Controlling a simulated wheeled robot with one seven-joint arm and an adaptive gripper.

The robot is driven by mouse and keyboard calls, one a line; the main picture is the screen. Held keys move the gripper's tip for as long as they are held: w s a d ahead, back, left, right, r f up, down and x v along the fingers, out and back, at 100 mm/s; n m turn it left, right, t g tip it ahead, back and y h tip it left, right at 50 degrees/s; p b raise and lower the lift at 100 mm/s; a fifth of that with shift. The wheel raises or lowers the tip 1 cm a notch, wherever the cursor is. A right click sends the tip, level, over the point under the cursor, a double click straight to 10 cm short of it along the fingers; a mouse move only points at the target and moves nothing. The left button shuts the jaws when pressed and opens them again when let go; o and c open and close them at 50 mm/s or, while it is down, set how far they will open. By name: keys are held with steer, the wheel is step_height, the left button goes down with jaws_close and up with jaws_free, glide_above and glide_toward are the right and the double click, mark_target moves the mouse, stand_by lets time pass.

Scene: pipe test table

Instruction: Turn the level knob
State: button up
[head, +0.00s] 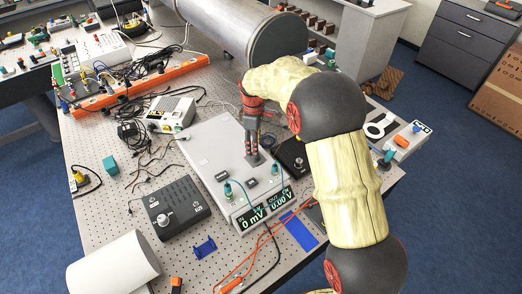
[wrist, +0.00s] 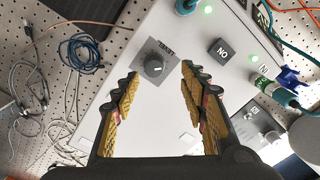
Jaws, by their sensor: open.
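The level knob (wrist: 153,68) is a small dark round knob on a grey square plate marked LEVEL, on top of the white instrument box. In the wrist view it sits upper centre, just past and between my fingertips, with no contact visible. My gripper (wrist: 157,82) is open, its yellow-padded fingers apart on either side of the knob. In the head view my gripper (head: 252,155) points down over the middle of the box (head: 205,150) and hides the knob. The box's front display reads 0 mV and 0.00 V.
A black button (wrist: 221,50) and teal plugs with cables stand on the box beside the knob. A black box with a knob (head: 178,208) is at left, and a dark unit (head: 292,155) at right. Orange cables (head: 252,262) run near the front. A large metal cylinder (head: 235,35) lies behind.

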steer(key=shift+w+r+n, duration=0.6)
steer(key=shift+w+r, duration=0.05)
steer(key=shift+r, duration=0.2)
steer(key=shift+s+r+n, duration=0.1)
steer(key=shift+s+n, duration=0.05)
steer(key=shift+n, duration=0.85)
steer(key=shift+f, duration=3.95)
steer(key=shift+c, duration=0.8)
jaws_close()
